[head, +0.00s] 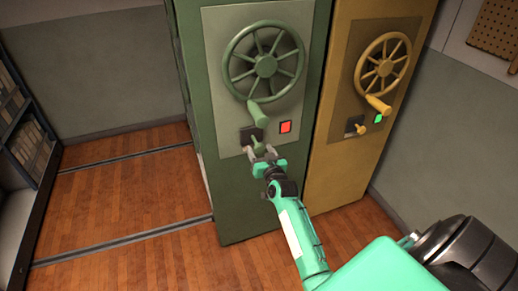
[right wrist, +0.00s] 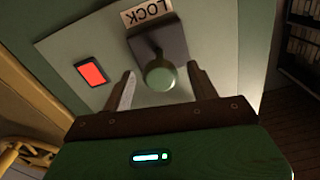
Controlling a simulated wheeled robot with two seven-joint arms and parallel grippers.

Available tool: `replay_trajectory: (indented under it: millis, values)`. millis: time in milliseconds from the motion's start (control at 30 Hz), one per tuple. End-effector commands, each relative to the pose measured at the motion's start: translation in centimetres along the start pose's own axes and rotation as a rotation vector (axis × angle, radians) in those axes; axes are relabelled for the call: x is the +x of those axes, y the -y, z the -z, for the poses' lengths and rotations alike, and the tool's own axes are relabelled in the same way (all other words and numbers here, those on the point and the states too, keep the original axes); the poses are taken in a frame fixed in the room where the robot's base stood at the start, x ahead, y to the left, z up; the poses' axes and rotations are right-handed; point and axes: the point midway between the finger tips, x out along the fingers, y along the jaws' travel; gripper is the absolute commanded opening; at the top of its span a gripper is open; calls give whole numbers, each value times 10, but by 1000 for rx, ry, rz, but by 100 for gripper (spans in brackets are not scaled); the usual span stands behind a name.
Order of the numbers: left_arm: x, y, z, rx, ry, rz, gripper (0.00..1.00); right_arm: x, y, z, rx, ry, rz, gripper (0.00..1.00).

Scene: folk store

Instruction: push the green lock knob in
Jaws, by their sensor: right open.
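The green lock knob (head: 257,143) sticks out of a dark plate low on the green cabinet's front panel, below the wheel. In the right wrist view the round knob (right wrist: 160,76) shows under a "LOCK" label (right wrist: 147,11). My right gripper (head: 262,153) is at the knob; in the wrist view its two open fingers (right wrist: 160,88) stand one on each side of it, with a gap to each. Whether anything touches the knob I cannot tell. A red indicator (head: 285,127) is beside the knob; it also shows in the wrist view (right wrist: 91,72). My left gripper is not in view.
The green cabinet (head: 215,180) has a spoked handwheel (head: 265,65) with a handle (head: 258,112) just above the knob. A yellow cabinet (head: 345,165) with its own wheel, knob and green indicator (head: 378,118) stands to the right. The wooden floor (head: 120,205) at left is clear.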

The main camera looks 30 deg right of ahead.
Motion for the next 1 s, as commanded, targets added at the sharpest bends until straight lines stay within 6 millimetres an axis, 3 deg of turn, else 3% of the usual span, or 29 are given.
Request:
replay_trajectory:
  millis: [200,533,833,1000]
  values:
    - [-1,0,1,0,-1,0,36,16,0,0,-1,1,0,59]
    - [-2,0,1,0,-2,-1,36,18,0,0,0,0,0,57]
    - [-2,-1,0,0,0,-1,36,18,0,0,0,0,0,0]
    - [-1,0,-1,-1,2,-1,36,22,0,0,0,-1,0,0]
